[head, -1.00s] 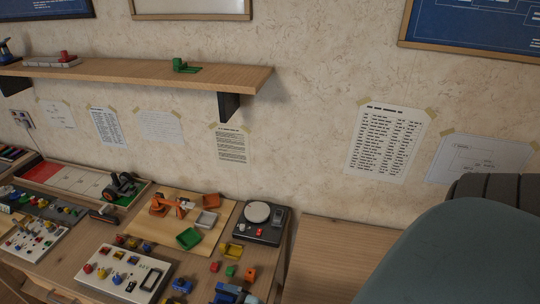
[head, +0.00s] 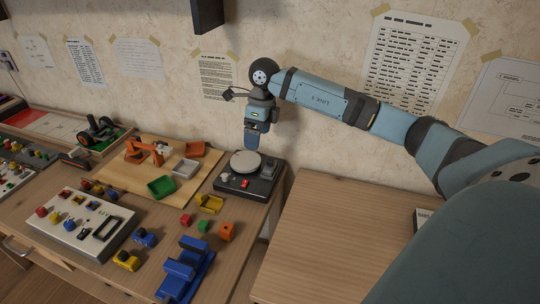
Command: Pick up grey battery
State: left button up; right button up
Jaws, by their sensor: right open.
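I cannot make out a grey battery for certain in the head view. My right gripper (head: 254,146) hangs from the arm that comes in from the right. It points down, just above or behind the round grey plate (head: 246,161) of a dark scale-like device (head: 258,187). The gripper is open, with nothing visible in it; its fingertips are small in the picture, and I cannot tell whether they touch the plate. A small pale piece (head: 224,177) is at the device's left edge, too small to identify. My left gripper is not in view.
Green (head: 161,186), grey (head: 185,168) and orange (head: 194,149) trays lie on a wooden board. A white control panel (head: 85,222), a blue fixture (head: 186,270) and several coloured blocks crowd the front. The right-hand wooden surface (head: 330,235) is mostly bare.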

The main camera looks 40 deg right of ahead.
jog(key=r+h, duration=0.1)
jog(key=h, duration=0.1)
send_over(270, 160)
jog(key=shift+m, duration=0.3)
jog(key=f, duration=0.2)
jog(key=f+b, duration=0.1)
jog(key=f, duration=0.3)
jog(key=shift+w+d+f, duration=0.25)
jog(key=shift+w+f, duration=0.05)
jog(key=shift+f, duration=0.1)
jog(key=shift+s+a+f+b, duration=0.15)
jog(key=shift+f+b, duration=0.15)
jog(key=shift+f, duration=1.3)
jog(key=shift+s+f+b, duration=0.1)
jog(key=shift+f+b, duration=0.2)
jog(key=shift+f, duration=1.25)
jog(key=c, duration=1.1)
